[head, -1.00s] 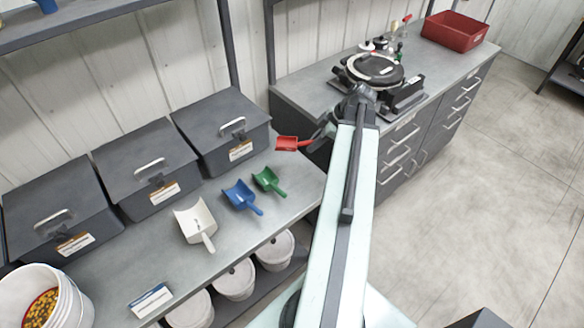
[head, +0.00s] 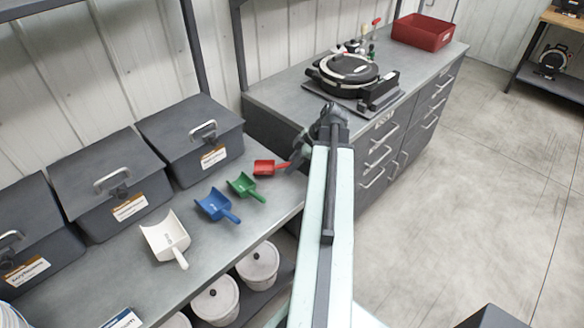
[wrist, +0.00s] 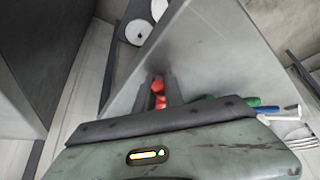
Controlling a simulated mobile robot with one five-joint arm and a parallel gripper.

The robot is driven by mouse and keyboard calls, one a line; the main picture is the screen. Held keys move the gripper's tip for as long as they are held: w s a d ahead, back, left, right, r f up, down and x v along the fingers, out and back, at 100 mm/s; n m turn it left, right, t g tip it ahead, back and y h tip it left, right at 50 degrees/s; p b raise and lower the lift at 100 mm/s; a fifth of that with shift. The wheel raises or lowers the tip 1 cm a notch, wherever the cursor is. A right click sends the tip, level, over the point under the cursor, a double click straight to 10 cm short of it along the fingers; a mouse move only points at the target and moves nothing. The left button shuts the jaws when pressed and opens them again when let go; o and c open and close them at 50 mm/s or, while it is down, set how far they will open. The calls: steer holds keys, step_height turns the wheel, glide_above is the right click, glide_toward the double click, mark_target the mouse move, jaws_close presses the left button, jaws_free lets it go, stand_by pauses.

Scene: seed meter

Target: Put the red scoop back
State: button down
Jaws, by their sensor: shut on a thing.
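The red scoop (head: 264,168) is at the right end of the near bench, past the green scoop (head: 243,186). My gripper (head: 290,163) is shut on its handle, with the bowl pointing left. I cannot tell whether the scoop touches the bench top. In the wrist view, a red part of the scoop (wrist: 158,92) shows between the fingers; the rest is hidden. The blue scoop (head: 216,206) and the white scoop (head: 166,238) lie on the bench in a row with the green one.
Dark lidded bins (head: 190,138) stand along the back of the near bench (head: 215,250). Lidded white tubs (head: 258,264) sit below it. A second bench to the right bears a round black device (head: 348,70) and a red tray (head: 422,33).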

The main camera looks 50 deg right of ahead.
steer(key=shift+f, duration=0.15)
steer(key=c, duration=1.4)
jaws_free()
steer(key=shift+c, duration=0.2)
steer(key=p+v, duration=1)
steer(key=v, duration=0.2)
